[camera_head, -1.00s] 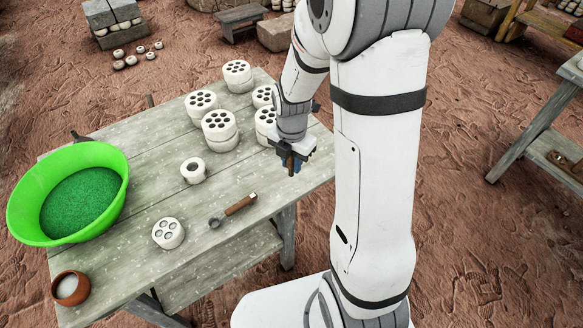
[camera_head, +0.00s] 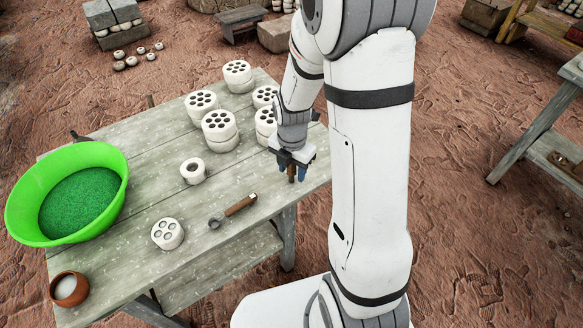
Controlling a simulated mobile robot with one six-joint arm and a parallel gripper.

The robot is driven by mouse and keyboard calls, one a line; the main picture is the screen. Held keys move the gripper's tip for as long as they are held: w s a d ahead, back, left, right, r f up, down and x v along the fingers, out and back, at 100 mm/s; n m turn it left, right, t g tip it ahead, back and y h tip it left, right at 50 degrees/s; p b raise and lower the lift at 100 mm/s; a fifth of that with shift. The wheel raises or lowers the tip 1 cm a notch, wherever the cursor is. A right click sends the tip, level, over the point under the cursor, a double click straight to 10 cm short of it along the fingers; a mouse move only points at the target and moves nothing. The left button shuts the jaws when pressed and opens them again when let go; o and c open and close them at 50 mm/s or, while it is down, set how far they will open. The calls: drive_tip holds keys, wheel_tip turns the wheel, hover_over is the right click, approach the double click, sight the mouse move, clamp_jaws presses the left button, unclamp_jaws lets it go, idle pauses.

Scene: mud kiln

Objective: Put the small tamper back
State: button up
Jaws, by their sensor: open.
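My gripper (camera_head: 291,171) is open near the right edge of the wooden table (camera_head: 130,150), its blue fingertips pointing down. A short brown upright piece (camera_head: 291,173), probably the small tamper's handle, shows between the fingers. Its lower end is hard to make out, and I cannot tell whether it touches the fingers. A tool with a wooden handle and a grey ring-like head (camera_head: 233,211) lies flat at the table's front, apart from my gripper.
Several white pierced discs (camera_head: 220,126) stand stacked left of my gripper. A white ring (camera_head: 193,171) and a disc with hollows (camera_head: 167,234) stand nearer the front. A green basin (camera_head: 108,205) and a brown bowl (camera_head: 70,288) stand at left. The front middle has bare boards.

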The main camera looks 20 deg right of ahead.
drive_tip(key=shift+r, duration=0.15)
wheel_tip(320, 180, up, 11)
drive_tip(key=shift+r+p, duration=0.15)
drive_tip(key=shift+p, duration=0.7)
drive_tip(key=shift+s+r+m, duration=0.1)
drive_tip(key=shift+r+m, duration=0.2)
drive_tip(key=shift+r, duration=0.2)
drive_tip(key=s+r+m+t, duration=0.1)
drive_tip(key=s+r+m, duration=0.2)
drive_tip(key=m, duration=0.9)
drive_tip(key=s+r+m+t, duration=0.1)
drive_tip(key=s+r+m, duration=0.3)
drive_tip(key=s+m, duration=0.6)
drive_tip(key=m, duration=0.3)
drive_tip(key=shift+s+r+m, duration=0.15)
drive_tip(key=shift+s+m, duration=0.15)
drive_tip(key=shift+a, duration=0.1)
drive_tip(key=shift+t, duration=0.3)
drive_tip(key=p+v, duration=0.3)
drive_tip(key=w+p+v, duration=0.1)
drive_tip(key=p+v, duration=0.1)
drive_tip(key=shift+s+r, duration=0.1)
drive_tip(key=shift+r, duration=0.15)
